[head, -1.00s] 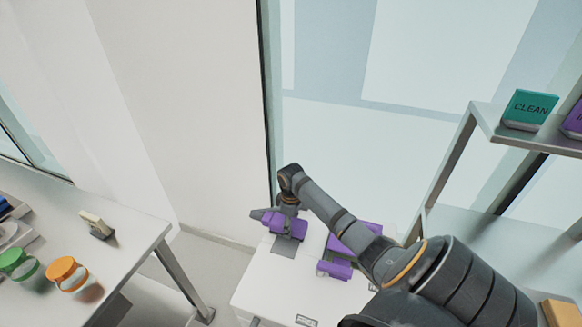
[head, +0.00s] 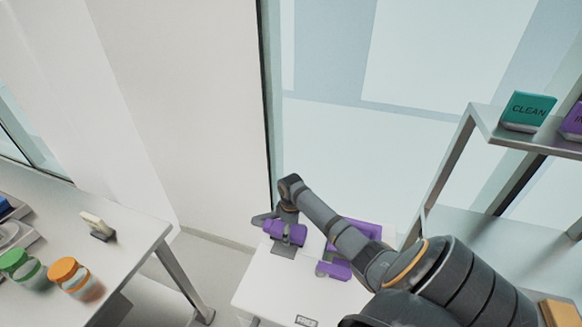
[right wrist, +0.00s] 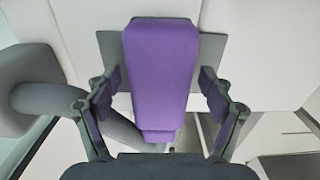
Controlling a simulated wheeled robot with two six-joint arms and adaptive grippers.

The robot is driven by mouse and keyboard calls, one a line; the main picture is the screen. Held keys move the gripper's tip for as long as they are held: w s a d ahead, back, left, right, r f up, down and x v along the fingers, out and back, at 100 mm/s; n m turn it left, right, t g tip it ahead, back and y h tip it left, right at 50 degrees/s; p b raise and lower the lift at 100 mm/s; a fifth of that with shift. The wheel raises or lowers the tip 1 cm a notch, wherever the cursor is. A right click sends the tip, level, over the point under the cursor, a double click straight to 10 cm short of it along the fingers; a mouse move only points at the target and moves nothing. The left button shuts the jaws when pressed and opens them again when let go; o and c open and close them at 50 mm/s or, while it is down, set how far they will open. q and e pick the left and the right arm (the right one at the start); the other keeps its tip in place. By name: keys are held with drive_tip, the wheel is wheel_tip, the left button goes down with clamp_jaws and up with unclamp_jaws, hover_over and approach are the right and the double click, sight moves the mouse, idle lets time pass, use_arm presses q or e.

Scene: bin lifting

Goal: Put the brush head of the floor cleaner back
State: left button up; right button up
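A purple, tapered block, which looks like the brush head (right wrist: 160,75), lies lengthwise between the fingers of my right gripper (right wrist: 160,98) in the right wrist view. The fingers stand apart with a gap on either side of the block. A grey flat plate (right wrist: 210,50) shows behind it. In the head view, my right gripper (head: 285,228) is low over the far left part of the white table, at a purple part. More purple parts, perhaps of the floor cleaner (head: 365,228), lie to the right, partly hidden by my arm. My left gripper is out of view.
The white table (head: 268,290) has free room at its front left. A second table (head: 140,250) at the left holds orange-lidded and green-lidded jars (head: 68,275) and a small brush-like thing (head: 97,225).

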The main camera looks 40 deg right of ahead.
drive_tip(key=shift+r, duration=0.1)
wheel_tip(320, 180, up, 12)
drive_tip(key=shift+b, duration=0.35)
idle(0.6)
